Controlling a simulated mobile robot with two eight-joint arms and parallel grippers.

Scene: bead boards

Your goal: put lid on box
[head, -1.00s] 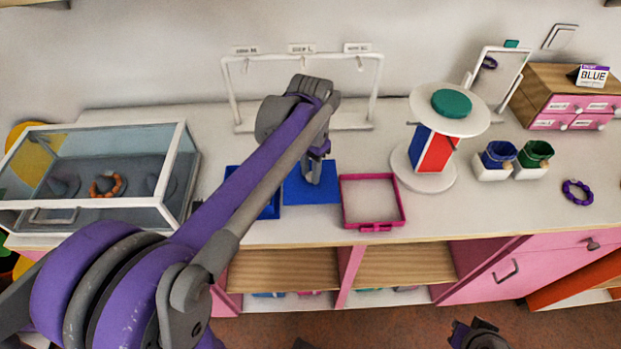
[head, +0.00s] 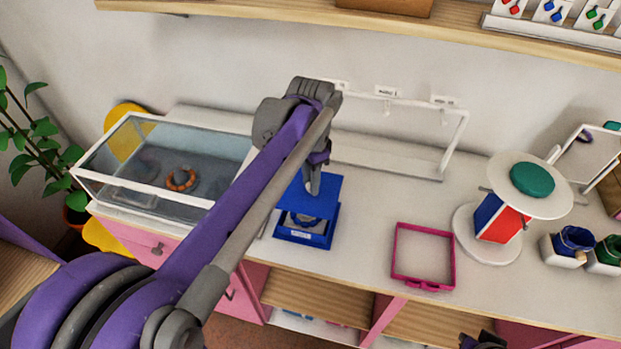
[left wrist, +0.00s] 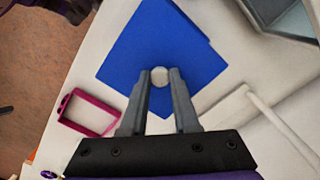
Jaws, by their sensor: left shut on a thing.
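The blue lid (head: 328,192) is a flat square plate held level by my left gripper (head: 313,186). The open blue box (head: 305,239) stands on the counter with a dark bracelet (head: 304,220) inside. The lid hangs above the box's back part, with the front part uncovered. In the left wrist view the lid hides the box. A dark piece of my right arm (head: 480,342) shows at the bottom edge; its jaws are unclear.
A glass case (head: 128,190) with an orange bracelet stands left. A white rack (head: 400,168) is behind, and a round white stand (head: 490,250) is farther right.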

